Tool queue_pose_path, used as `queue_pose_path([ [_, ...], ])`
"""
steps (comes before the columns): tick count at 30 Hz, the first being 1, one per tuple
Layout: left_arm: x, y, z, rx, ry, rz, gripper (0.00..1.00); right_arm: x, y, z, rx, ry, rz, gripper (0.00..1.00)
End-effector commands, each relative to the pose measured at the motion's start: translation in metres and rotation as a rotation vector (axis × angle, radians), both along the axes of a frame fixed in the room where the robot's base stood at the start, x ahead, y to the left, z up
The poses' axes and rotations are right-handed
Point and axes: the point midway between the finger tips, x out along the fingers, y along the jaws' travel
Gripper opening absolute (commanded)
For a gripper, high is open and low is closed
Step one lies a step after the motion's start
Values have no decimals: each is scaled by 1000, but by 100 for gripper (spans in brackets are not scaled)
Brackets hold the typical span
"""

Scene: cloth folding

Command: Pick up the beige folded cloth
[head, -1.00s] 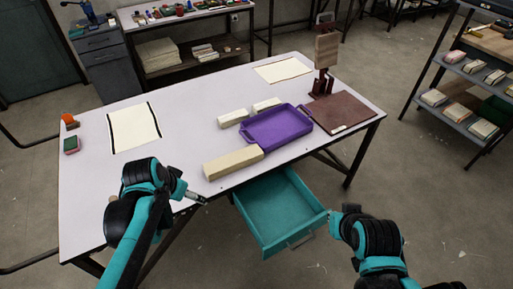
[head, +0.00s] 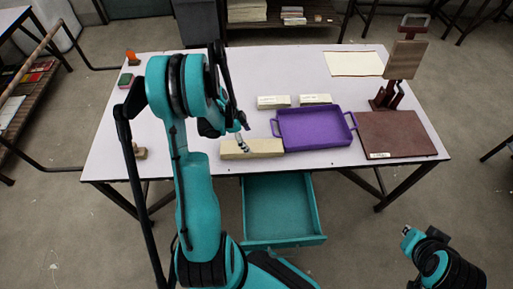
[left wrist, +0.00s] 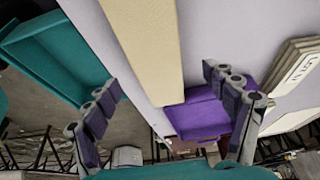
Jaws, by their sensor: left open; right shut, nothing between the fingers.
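The beige folded cloth (head: 262,148) is a long, flat-sided bundle at the table's front edge, left of the purple tray (head: 318,127). My left gripper (head: 243,146) is over this cloth in the head view. In the left wrist view the open fingers of my left gripper (left wrist: 162,82) point towards the cloth (left wrist: 146,45), which shows between them; I cannot tell whether they touch it. My right gripper (head: 408,236) is shut and empty, low at the right, away from the table. Part of the cloth's top is hidden by the left gripper.
Two pale folded bundles (head: 273,102) (head: 315,99) lie behind the cloth. An open teal drawer (head: 280,205) juts out below the table edge. A brown board (head: 398,134) and a stand (head: 404,60) are at the right. A pale sheet (head: 353,63) lies at the back.

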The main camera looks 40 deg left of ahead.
Motion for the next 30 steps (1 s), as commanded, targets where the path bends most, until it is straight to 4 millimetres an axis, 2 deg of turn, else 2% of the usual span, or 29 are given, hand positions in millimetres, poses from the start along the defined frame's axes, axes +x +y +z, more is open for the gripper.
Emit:
queue_pose_path([
  [12, 6, -15, -52, 1, 1, 0, 84, 0, 0, -27, 0, 0, 0, 0],
  [19, 7, -15, -53, 1, 0, 1, 84, 0, 0, -26, 0, 0, 0, 0],
  [20, 7, -15, -53, 1, 0, 1, 79, 0, 0, -26, 0, 0, 0, 0],
  [26, 7, -15, -52, 1, 0, 1, 26, 0, 0, -26, 0, 0, 0, 0],
  [30, 7, -15, -52, 1, 0, 1, 24, 0, 0, -26, 0, 0, 0, 0],
])
